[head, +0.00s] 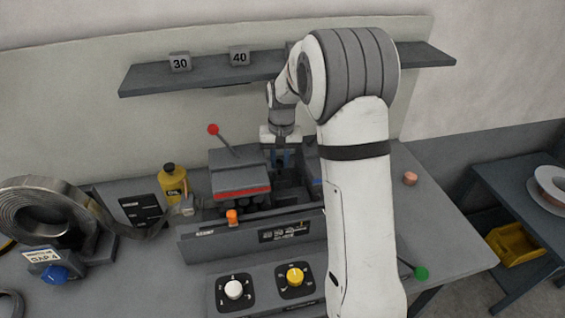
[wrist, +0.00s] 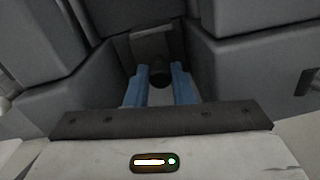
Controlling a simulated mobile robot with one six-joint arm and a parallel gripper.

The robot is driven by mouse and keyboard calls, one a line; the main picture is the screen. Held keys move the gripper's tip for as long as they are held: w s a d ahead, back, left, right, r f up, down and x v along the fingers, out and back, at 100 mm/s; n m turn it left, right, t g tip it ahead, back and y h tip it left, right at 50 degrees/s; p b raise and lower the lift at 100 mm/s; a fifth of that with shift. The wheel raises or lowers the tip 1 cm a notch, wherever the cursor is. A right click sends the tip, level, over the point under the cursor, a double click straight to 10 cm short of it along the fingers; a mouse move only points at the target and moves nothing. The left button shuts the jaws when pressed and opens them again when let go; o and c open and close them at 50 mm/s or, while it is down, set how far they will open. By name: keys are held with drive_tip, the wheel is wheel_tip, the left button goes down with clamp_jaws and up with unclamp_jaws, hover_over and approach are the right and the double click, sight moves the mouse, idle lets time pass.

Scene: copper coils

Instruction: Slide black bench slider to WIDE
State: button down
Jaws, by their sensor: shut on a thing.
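In the head view the slider is hidden by the gripper and machine. I cannot read any WIDE mark or tell the slider's position along its travel.
Grey walls (wrist: 240,65) flank the gripper closely. A red-ball lever (head: 213,130) rises left of it. A shelf (head: 200,76) with blocks 30 and 40 hangs behind. A yellow bottle (head: 174,184) and steel coil (head: 45,210) stand left. The bench right of my arm is mostly clear.

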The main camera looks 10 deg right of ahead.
sight(281, 160)
drive_tip(key=shift+w+r, duration=0.15)
drive_tip(key=shift+w, duration=0.05)
drive_tip(key=c, duration=1.6)
unclamp_jaws()
drive_tip(key=shift+c, duration=0.2)
drive_tip(key=shift+o, duration=0.5)
drive_tip(key=shift+w, duration=0.1)
drive_tip(key=r+b, duration=0.1)
drive_tip(key=r, duration=0.6)
drive_tip(key=shift+d+r, duration=0.2)
drive_tip(key=shift+r, duration=0.1)
